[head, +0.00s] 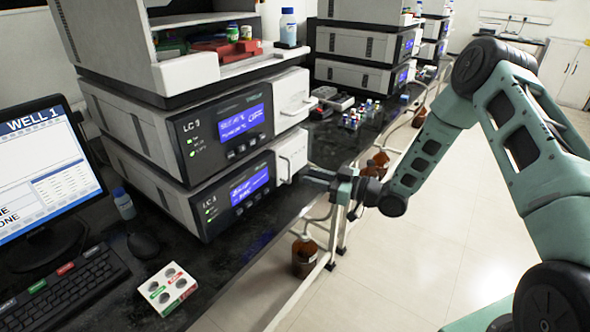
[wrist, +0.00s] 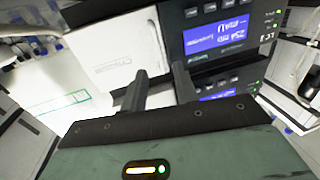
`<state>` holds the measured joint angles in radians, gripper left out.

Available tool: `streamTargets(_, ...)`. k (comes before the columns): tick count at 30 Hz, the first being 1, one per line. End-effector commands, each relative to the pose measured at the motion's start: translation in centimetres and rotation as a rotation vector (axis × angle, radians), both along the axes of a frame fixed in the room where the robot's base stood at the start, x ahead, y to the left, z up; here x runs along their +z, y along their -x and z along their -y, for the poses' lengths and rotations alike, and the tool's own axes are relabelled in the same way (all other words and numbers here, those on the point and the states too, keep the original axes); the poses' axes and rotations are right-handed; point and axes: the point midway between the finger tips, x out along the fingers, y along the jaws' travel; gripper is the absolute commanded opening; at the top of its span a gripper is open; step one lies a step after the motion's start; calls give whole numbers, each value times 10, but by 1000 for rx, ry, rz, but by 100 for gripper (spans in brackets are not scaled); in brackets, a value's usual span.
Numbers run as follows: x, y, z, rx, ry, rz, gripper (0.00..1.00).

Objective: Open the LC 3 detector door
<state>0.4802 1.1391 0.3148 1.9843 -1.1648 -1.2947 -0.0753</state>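The LC 3 stack has two modules with blue displays and white doors at their right ends. The upper door (head: 291,92) and lower door (head: 291,153) both look closed, each with a pale handle. Small print does not show clearly which module is the detector. My gripper (head: 308,177) is beside the lower door, near its handle (head: 284,168). In the wrist view, two dark fingers of my gripper (wrist: 160,72) stand apart, with nothing clearly between them. A white door (wrist: 120,45) lies beyond them, beside a blue display (wrist: 218,36). Contact with the handle cannot be told.
Small vials (head: 352,120) stand on the black bench behind my gripper. Brown bottles (head: 304,257) stand below the bench edge. The floor at right is open.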

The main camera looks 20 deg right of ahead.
Motion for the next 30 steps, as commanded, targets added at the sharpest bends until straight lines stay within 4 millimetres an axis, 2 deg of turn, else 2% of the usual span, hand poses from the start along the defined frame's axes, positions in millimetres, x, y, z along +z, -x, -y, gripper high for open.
streamTargets(3, 1, -16, -19, 2, -1, 1, 29)
streamTargets(10, 1, -37, -40, 1, -1, -1, 29)
streamTargets(22, 0, -43, -46, -1, 0, -1, 29)
streamTargets(23, 0, -43, -46, -1, 0, -1, 27)
streamTargets(24, 0, -43, -46, -1, 0, -1, 15)
streamTargets(26, 0, -43, -46, 0, 0, -1, 0)
streamTargets(30, 0, -43, -46, 0, 0, -1, 0)
